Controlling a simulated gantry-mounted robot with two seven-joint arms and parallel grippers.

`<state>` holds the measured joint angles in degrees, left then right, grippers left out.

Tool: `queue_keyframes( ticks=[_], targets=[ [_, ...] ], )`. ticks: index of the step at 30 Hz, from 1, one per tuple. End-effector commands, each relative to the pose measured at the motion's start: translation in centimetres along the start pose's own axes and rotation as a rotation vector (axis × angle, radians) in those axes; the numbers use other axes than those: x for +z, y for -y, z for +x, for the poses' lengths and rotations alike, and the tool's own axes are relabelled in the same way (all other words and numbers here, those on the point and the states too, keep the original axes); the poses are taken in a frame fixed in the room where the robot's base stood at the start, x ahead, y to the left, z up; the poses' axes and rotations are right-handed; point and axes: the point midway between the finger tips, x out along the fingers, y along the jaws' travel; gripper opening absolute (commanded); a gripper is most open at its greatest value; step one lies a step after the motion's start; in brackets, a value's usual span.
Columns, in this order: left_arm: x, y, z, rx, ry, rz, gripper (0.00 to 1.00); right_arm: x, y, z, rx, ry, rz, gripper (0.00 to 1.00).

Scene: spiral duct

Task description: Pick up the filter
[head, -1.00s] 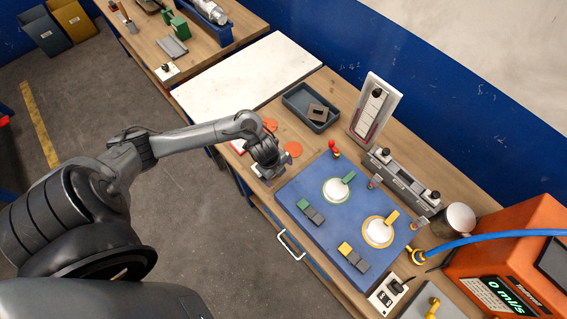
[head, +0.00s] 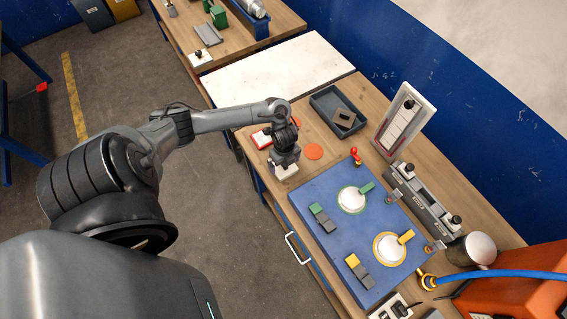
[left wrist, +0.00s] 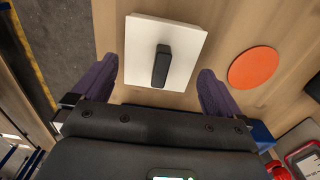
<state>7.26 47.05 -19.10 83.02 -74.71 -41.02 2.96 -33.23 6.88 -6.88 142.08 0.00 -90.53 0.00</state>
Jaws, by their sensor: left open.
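A white square plate with a raised black bar handle (left wrist: 162,66) lies on the wooden bench in the left wrist view. It fits the filter best, though no label shows. In the head view its white edge (head: 286,173) shows just below my left gripper (head: 286,158), which hides the rest. My left gripper (left wrist: 157,70) is open in the left wrist view, one purple-grey finger on each side of the plate. The handle stands between the fingers, not touching either. My right gripper is not in view.
An orange disc (left wrist: 253,68) lies right of the plate. A blue board (head: 325,252) with two white round parts is close by. A white slab (head: 270,75) lies beyond, bare. A blue wall runs behind.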

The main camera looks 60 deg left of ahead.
Motion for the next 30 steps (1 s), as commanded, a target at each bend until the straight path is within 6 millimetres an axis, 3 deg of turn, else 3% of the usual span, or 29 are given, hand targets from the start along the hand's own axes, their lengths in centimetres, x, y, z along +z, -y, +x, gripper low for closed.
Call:
queue_keyframes(
  ticks=[6,16,24,30],
  targets=[
    [0.1,-0.1,2.7,0.001,0.0,-0.002,1.0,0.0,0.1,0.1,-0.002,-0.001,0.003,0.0],
    [0.1,0.0,3.2,0.0,0.001,0.0,1.0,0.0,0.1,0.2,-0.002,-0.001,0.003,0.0],
    [0.1,0.0,3.2,0.0,0.001,0.0,0.6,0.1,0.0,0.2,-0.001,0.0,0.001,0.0],
    [0.1,0.0,3.1,-0.001,0.001,0.0,0.58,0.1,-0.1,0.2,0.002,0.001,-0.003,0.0]
  ],
)
